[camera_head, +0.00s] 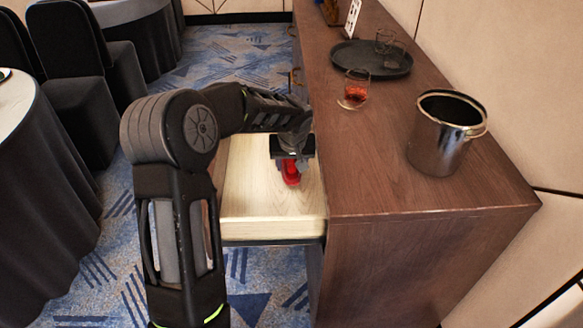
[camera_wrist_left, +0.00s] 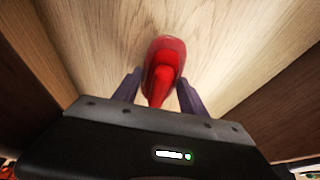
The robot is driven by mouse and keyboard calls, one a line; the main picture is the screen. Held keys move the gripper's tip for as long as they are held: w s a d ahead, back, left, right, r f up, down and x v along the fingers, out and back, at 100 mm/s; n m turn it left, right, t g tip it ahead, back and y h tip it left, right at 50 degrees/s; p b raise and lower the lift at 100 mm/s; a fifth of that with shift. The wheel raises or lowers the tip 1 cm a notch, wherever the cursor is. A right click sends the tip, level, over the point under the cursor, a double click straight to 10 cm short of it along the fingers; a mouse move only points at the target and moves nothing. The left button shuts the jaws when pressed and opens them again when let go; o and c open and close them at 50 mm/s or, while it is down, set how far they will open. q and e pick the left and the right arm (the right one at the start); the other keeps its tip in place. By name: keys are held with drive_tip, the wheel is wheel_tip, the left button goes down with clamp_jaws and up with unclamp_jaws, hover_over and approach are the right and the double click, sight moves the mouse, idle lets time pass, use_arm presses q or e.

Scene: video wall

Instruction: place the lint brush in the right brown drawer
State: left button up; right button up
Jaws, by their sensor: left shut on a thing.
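The red lint brush (camera_head: 291,173) is held by my left gripper (camera_head: 287,160) over the pale wooden inside of the open drawer (camera_head: 250,204). In the left wrist view, the brush (camera_wrist_left: 165,62) has its handle between the two fingers of the gripper (camera_wrist_left: 158,88), and its wide head points away over the light wood. I cannot tell whether the brush touches the drawer bottom. The drawer sticks out to the left from the brown cabinet (camera_head: 390,250). My right gripper is not in view.
On the cabinet top stand a metal bucket (camera_head: 437,148), a glass with reddish drink (camera_head: 355,88) and a dark round tray (camera_head: 348,56) with glasses. Dark chairs (camera_head: 85,100) and a covered table (camera_head: 40,180) are at the left. Blue patterned carpet lies between.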

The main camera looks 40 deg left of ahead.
use_arm(q)
drive_tip(key=shift+f, duration=0.7)
drive_tip(key=shift+f, duration=0.2)
drive_tip(key=o, duration=1.3)
drive_tip(key=shift+r, duration=0.15)
drive_tip(key=shift+r, duration=0.15)
drive_tip(key=v, duration=1.2)
